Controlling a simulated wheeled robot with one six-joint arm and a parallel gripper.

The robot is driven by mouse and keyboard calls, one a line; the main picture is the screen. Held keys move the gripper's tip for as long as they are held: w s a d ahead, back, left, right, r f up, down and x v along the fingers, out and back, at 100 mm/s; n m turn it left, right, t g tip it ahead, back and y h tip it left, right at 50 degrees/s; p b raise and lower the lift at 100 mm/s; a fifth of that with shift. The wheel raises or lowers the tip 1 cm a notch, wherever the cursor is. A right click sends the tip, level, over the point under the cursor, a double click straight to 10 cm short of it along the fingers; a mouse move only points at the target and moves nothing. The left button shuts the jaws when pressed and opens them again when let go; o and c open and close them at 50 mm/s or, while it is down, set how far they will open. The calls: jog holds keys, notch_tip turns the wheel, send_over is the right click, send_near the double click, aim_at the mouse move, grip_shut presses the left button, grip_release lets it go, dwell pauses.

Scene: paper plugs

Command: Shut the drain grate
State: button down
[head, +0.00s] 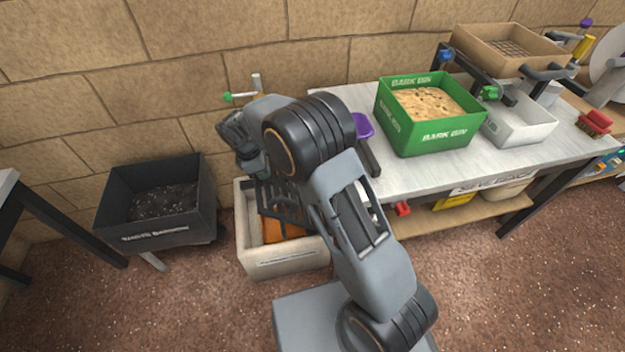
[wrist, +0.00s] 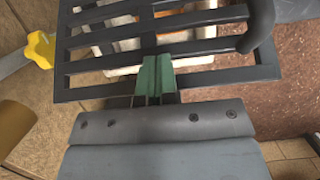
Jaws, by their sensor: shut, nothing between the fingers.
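The drain grate (head: 284,203) is a dark barred panel over the pale box-shaped basin (head: 248,262) on the floor. It looks tilted up from the rim, with an orange thing (head: 270,231) showing beneath it. My arm hides its right part and hinge side. In the wrist view the grate (wrist: 90,80) spans the upper middle, with a thick curved dark bar (wrist: 262,25) at its right. My gripper (wrist: 155,72) is shut and empty, its green fingertips overlapping the grate's near bars. I cannot tell whether they touch. My arm hides the fingertips in the head view.
A black bin (head: 158,205) of dark material stands left of the basin. A workbench (head: 385,180) on the right carries a green bin (head: 430,145) and a white tray (head: 520,127). A yellow knob (wrist: 40,50) shows at the wrist view's left. The front floor is clear.

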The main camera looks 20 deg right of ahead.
jog(key=shift+a, duration=0.1)
dwell(0.3)
jog(key=shift+w+a+f+b, duration=0.1)
jog(key=shift+a+f+b, duration=0.4)
jog(key=shift+a+f, duration=1.6)
jog(key=shift+a+f+b, duration=0.3)
jog(key=shift+a+f, duration=0.25)
jog(key=shift+f, duration=0.25)
jog(key=shift+a+f+b, duration=0.35)
jog(key=shift+a+f, duration=0.25)
jog(key=shift+f, duration=0.25)
jog(key=shift+a+f+b, duration=0.3)
jog(key=shift+a+f, duration=0.25)
jog(key=shift+f, duration=0.25)
notch_tip(320, 180, down, 6)
jog(key=a+b, duration=0.2)
jog(key=shift+a+r+b, duration=0.15)
jog(key=shift+r+b, duration=0.05)
jog(key=shift+b, duration=0.15)
jog(key=shift+w, duration=0.1)
jog(key=shift+f, duration=0.1)
